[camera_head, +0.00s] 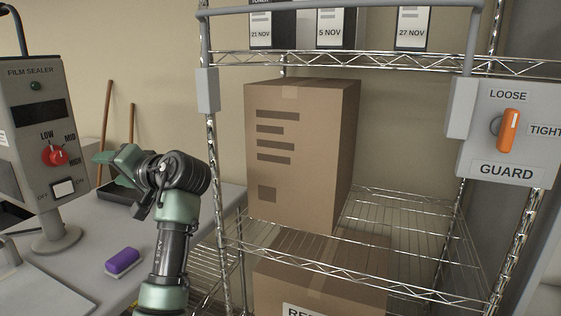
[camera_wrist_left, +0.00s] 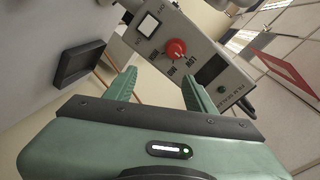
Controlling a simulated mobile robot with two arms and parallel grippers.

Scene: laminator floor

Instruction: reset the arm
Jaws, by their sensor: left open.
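My left arm rises from the bottom of the head view. Its green left gripper (camera_head: 118,160) is raised beside the film sealer (camera_head: 35,135), pointing left toward it. In the left wrist view the two fingers of the left gripper (camera_wrist_left: 158,92) stand apart with nothing between them. The film sealer (camera_wrist_left: 200,62) shows beyond the fingertips, with its red knob (camera_wrist_left: 175,49) and white switch (camera_wrist_left: 148,25). In the head view the red knob (camera_head: 54,155) has LOW, MID and HIGH marks. My right gripper is not in view.
A wire rack (camera_head: 350,265) holds a large carton (camera_head: 300,150), with another box (camera_head: 320,290) below. A GUARD panel with an orange knob (camera_head: 508,130) hangs at the right. A purple eraser-like block (camera_head: 122,262) lies on the grey table (camera_head: 85,240). A black tray (camera_head: 120,198) sits behind my arm.

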